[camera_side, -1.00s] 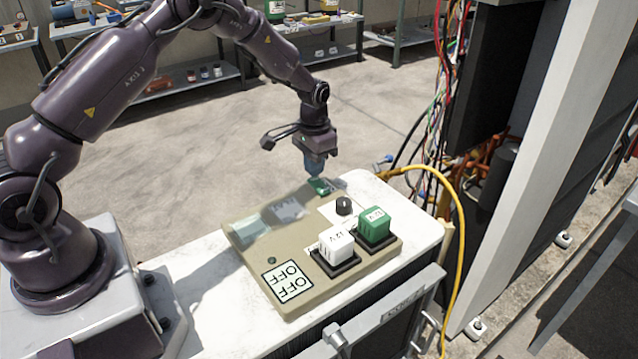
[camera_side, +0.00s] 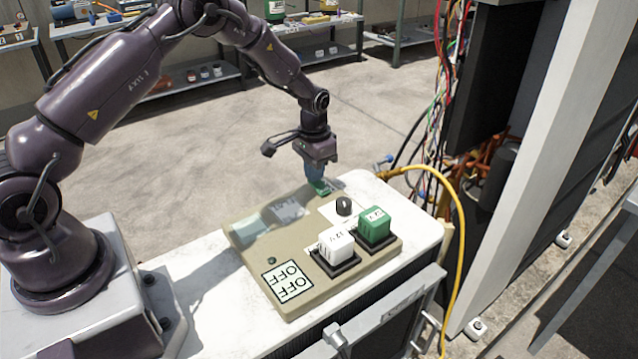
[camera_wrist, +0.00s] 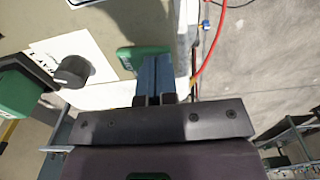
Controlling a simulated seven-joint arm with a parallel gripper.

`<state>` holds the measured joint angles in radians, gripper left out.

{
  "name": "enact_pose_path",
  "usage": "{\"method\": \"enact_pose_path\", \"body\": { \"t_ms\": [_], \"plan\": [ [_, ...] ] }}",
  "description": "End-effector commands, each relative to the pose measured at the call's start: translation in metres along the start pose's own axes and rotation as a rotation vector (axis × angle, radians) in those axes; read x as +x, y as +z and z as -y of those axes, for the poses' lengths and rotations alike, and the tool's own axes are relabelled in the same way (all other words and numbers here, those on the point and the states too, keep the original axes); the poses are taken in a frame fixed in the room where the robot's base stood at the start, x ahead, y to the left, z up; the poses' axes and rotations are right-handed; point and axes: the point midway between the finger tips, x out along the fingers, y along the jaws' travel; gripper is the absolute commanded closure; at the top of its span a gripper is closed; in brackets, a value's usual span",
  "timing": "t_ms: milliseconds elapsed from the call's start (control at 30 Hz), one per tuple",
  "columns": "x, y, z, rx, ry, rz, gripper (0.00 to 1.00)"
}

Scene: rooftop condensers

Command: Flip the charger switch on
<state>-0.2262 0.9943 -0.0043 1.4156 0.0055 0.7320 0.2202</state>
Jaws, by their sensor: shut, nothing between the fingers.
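A beige charger panel (camera_side: 300,280) lies on the white counter, with an "OFF OFF" label (camera_side: 287,282) at its near left corner. A small green part (camera_side: 322,187) is at the panel's far edge; it also shows beside my fingers in the wrist view (camera_wrist: 126,60). I cannot tell which way it is set. My gripper (camera_side: 318,178) points down with its blue fingers shut and empty, right at the green part. I cannot tell whether they touch. A black knob (camera_side: 344,206) stands on a white plate; it also shows in the wrist view (camera_wrist: 72,70).
A white block (camera_side: 336,243) and a green block (camera_side: 374,225) stand in black sockets on the panel. A yellow cable (camera_side: 458,220) loops at the counter's right, near an open cabinet with loose wires (camera_side: 445,110). Open floor lies behind the counter.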

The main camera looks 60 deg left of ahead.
Motion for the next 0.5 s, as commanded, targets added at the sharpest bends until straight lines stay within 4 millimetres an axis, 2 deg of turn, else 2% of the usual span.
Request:
{"method": "enact_pose_path", "body": {
  "t_ms": [333, 500],
  "plan": [
    [0.0059, 0.0001, -0.0004, 0.0, 0.001, 0.0, 1.0],
    [0.001, -0.0003, -0.0004, 0.0, 0.0, -0.001, 1.0]
  ]
}}
